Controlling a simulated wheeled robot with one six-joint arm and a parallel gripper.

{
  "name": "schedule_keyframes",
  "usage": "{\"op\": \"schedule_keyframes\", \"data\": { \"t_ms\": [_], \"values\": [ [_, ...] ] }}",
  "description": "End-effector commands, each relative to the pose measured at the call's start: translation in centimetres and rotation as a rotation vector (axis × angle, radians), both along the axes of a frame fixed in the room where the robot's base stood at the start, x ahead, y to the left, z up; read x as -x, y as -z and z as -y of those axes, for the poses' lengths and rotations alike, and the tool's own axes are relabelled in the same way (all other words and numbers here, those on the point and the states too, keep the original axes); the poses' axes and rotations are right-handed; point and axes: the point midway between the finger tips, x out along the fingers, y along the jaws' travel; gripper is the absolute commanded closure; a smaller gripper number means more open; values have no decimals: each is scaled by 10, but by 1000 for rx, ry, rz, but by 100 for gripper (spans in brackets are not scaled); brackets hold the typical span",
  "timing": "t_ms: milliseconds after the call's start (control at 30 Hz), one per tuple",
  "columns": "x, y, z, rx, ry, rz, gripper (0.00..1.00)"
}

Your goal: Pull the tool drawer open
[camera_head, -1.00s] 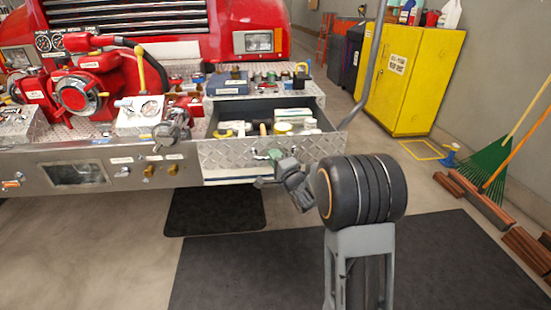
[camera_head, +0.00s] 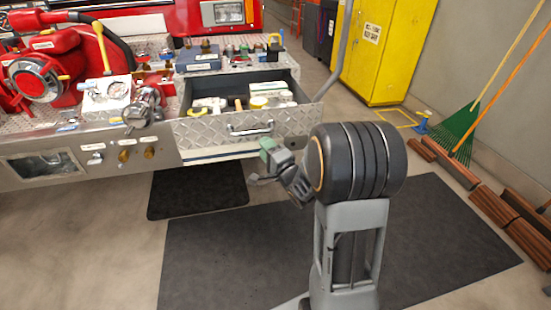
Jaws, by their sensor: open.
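The tool drawer (camera_head: 205,131) has a diamond-plate front and stands pulled out from the fire truck's bumper. Several items lie inside it, among them a white box and a yellow-lidded tub. Its metal bar handle (camera_head: 251,129) is in plain view on the front. My gripper (camera_head: 264,166) is just below and to the right of the handle, in front of the drawer's lower edge. It is open and appears empty and apart from the handle.
A red pump (camera_head: 62,75) and a gauge box (camera_head: 108,95) sit on the bumper deck to the left. A yellow cabinet (camera_head: 380,50), a rake (camera_head: 460,130) and stacked wood (camera_head: 508,215) stand to the right. Dark mats (camera_head: 215,260) cover the otherwise clear floor in front.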

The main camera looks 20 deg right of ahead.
Motion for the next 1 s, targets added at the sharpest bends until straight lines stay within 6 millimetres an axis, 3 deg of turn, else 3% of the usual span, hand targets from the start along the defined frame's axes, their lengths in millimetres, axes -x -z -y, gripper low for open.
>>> {"op": "schedule_keyframes", "data": {
  "t_ms": [200,400,1000],
  "values": [
    [34,6,8,0,3,-2,60],
    [49,9,10,0,1,0,60],
    [52,10,10,3,1,1,60]
  ]
}}
